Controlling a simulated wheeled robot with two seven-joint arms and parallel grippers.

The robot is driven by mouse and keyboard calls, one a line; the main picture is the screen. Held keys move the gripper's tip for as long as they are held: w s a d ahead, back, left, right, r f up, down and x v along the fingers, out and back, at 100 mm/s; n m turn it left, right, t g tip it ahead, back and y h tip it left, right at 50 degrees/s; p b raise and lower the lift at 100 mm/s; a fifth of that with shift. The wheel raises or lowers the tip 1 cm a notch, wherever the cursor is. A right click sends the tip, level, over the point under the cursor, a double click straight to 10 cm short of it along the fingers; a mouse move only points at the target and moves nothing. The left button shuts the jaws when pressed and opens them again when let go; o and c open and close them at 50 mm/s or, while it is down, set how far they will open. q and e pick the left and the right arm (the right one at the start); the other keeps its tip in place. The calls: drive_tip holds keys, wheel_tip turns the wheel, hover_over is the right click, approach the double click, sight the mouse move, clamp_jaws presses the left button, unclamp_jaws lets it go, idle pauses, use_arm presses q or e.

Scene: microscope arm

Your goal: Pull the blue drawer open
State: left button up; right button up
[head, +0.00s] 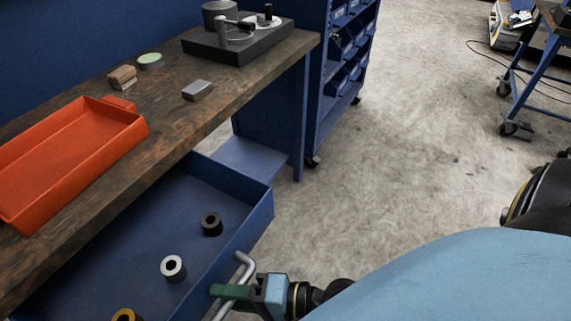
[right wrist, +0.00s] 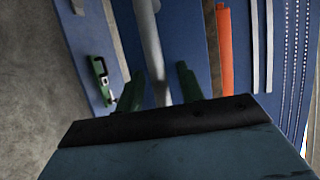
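The blue drawer (head: 262,205) is pulled well out from under the wooden workbench, its inside visible from above. Its grey bar handle (head: 242,265) is on the front, low in the head view. My right gripper (head: 232,291) is at this handle, with its green fingers across the bar. In the right wrist view, the handle (right wrist: 150,45) runs between the two green fingers, with a gap on each side, so the gripper looks open around it. Whether a finger touches the bar is hard to tell. My left gripper is not in view.
Several rings, including a dark one (head: 211,223) and a silver one (head: 173,268), stand in the drawer. The workbench (head: 190,125) holds an orange tray (head: 128,135), small blocks and a dark device (head: 240,45). Blue shelving (head: 345,60) stands behind.

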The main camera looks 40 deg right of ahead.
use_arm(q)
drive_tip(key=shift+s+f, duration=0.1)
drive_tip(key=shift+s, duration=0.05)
use_arm(e)
drive_tip(key=v, duration=1.3)
drive_tip(key=shift+s+d, duration=0.1)
drive_tip(key=shift+d, duration=0.05)
